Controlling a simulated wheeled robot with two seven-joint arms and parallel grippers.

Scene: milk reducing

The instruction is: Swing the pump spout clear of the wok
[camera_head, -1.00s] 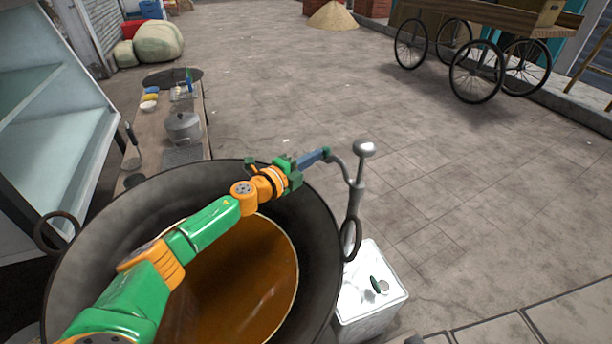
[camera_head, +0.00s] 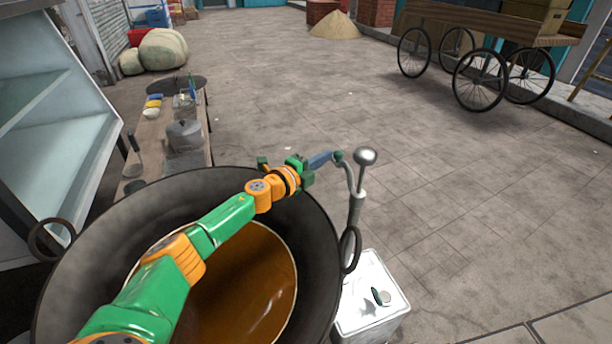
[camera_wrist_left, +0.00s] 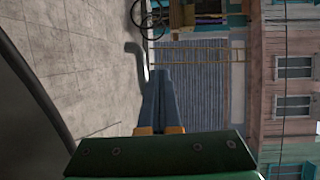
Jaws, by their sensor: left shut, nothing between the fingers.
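The grey metal pump (camera_head: 357,206) stands upright on a white box beside the wok's right side, with a round knob on top. Its curved spout (camera_head: 348,173) reaches left and back from the pump neck, outside the wok's rim as seen from my head. My left gripper (camera_head: 326,158) reaches over the wok, its blue fingers shut and empty at the spout's outer end. Whether they touch it is unclear. In the left wrist view, the shut fingers (camera_wrist_left: 161,95) are beside the bent grey spout (camera_wrist_left: 139,65). The dark wok (camera_head: 110,230) holds orange-brown liquid (camera_head: 250,285).
The white box (camera_head: 375,312) stands right of the wok, near the wok's ring handle (camera_head: 351,250). A low table (camera_head: 155,145) with a lidded pot (camera_head: 185,134) lies behind left. A wheeled cart (camera_head: 490,35) is far right. Paved floor between is open.

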